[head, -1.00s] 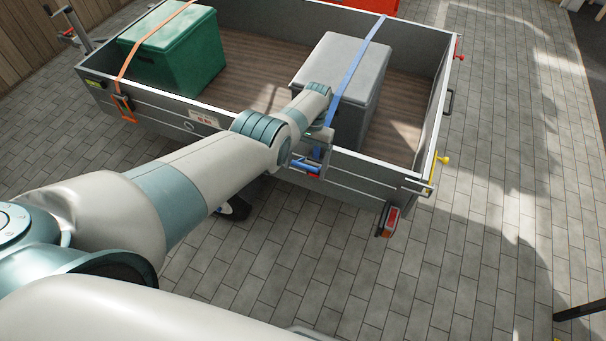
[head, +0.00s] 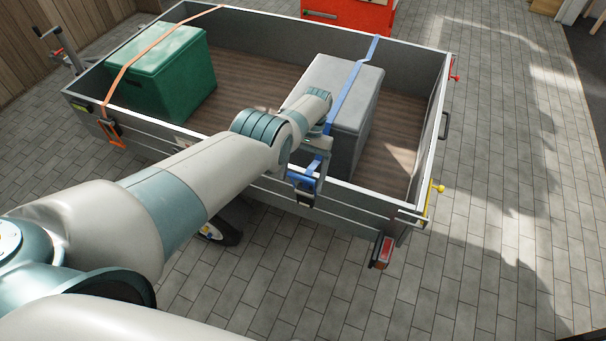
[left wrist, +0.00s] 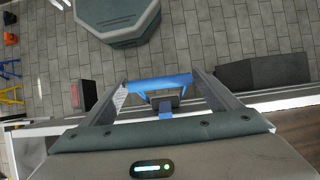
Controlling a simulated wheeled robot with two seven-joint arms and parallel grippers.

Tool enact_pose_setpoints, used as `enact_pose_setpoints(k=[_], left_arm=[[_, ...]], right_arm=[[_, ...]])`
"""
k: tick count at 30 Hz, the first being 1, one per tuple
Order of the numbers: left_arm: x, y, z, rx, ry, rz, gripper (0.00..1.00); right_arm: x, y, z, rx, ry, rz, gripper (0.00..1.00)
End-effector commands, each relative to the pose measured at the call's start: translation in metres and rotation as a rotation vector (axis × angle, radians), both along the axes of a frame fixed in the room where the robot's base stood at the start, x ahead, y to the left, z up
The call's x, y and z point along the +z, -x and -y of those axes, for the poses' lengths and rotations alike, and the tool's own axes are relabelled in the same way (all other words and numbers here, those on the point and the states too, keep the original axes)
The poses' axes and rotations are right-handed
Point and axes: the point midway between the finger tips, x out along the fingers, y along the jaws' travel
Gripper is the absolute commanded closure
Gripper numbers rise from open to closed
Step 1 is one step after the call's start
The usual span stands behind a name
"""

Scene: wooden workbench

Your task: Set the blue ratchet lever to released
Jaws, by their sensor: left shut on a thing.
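The blue ratchet lever (head: 302,180) is on the near side wall of the grey trailer (head: 345,207), at the lower end of the blue strap (head: 352,83). My left gripper (head: 308,178) is at this ratchet, with my arm reaching across from the left. In the left wrist view, the lever's blue bar (left wrist: 160,83) lies crosswise between the two fingers of my left gripper (left wrist: 160,90), which is shut on it. A dark ratchet body (left wrist: 165,103) shows just behind the bar. My right gripper is not in view.
The blue strap runs over a grey box (head: 350,130) in the trailer. An orange strap (head: 150,50) with an orange ratchet (head: 111,132) crosses a green box (head: 165,75). A tail light (head: 381,252) hangs at the near right corner. Paving to the right is clear.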

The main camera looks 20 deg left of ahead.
Motion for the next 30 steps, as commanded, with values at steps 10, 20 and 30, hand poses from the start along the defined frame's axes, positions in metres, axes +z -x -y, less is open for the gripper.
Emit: enact_pose_setpoints(k=[10, 20, 30], left_arm=[[-0.002, 0.003, 0.0, 0.0, 0.001, -0.01, 0.04], [0.0, 0.002, 0.0, 0.0, 0.001, -0.008, 0.0], [0.028, -0.013, 0.001, 0.0, 0.001, -0.006, 0.0]], right_arm=[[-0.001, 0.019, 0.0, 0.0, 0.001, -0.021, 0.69], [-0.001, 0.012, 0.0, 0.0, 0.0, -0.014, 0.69], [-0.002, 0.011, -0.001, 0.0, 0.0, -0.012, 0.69]])
